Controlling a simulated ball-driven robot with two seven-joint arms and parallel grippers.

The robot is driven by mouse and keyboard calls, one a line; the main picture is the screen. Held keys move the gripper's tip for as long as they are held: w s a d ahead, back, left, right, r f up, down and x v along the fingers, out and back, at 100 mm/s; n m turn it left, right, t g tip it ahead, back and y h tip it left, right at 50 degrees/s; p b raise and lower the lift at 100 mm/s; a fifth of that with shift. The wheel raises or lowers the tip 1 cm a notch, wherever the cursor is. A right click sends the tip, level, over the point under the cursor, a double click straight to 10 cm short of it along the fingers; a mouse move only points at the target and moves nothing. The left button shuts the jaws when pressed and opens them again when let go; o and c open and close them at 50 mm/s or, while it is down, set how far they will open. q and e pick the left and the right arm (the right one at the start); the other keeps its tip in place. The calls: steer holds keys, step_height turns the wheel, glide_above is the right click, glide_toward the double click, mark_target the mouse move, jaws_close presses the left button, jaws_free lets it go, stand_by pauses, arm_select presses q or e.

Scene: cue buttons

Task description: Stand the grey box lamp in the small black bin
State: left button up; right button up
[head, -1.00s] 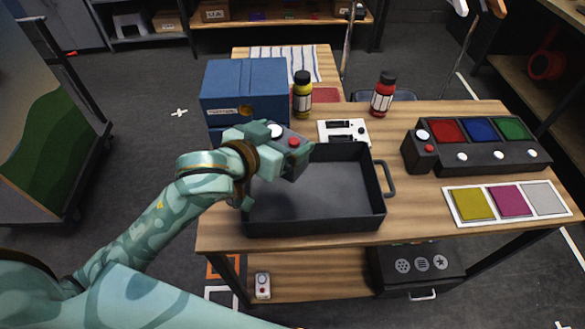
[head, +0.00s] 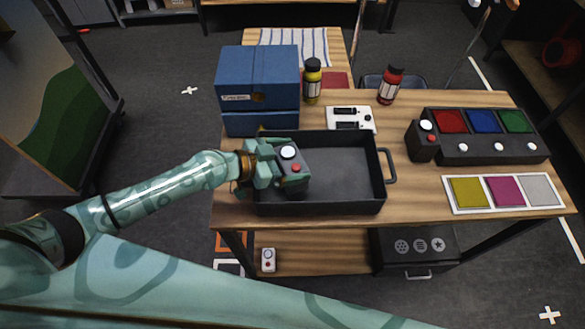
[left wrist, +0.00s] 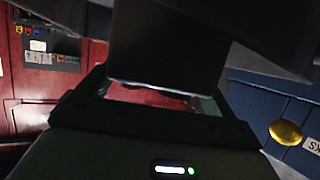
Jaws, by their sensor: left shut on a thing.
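The grey box lamp (head: 296,182), with a white and a red button on it, is held in my left gripper (head: 268,165), which is shut on it. It is over the left part of the small black bin (head: 345,200), a shallow black tray with a side handle. The lamp looks low, but I cannot tell whether its base touches the bin floor. In the left wrist view the lamp seems to be the dark block (left wrist: 165,45) at the fingers. The rest of the bin is empty. My right gripper is not in view.
Blue boxes (head: 258,78) stand stacked behind the bin's left side. A yellow bottle (head: 312,85), a red bottle (head: 390,88) and a white panel (head: 350,119) are behind the bin. A button console (head: 480,140) and a colour card (head: 503,193) lie to its right.

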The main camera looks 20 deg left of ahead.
mark_target(280, 168)
arm_select(q)
step_height(280, 168, down, 3)
steer(key=shift+b, duration=0.6)
steer(key=o, duration=1.1)
steer(key=shift+c, duration=0.2)
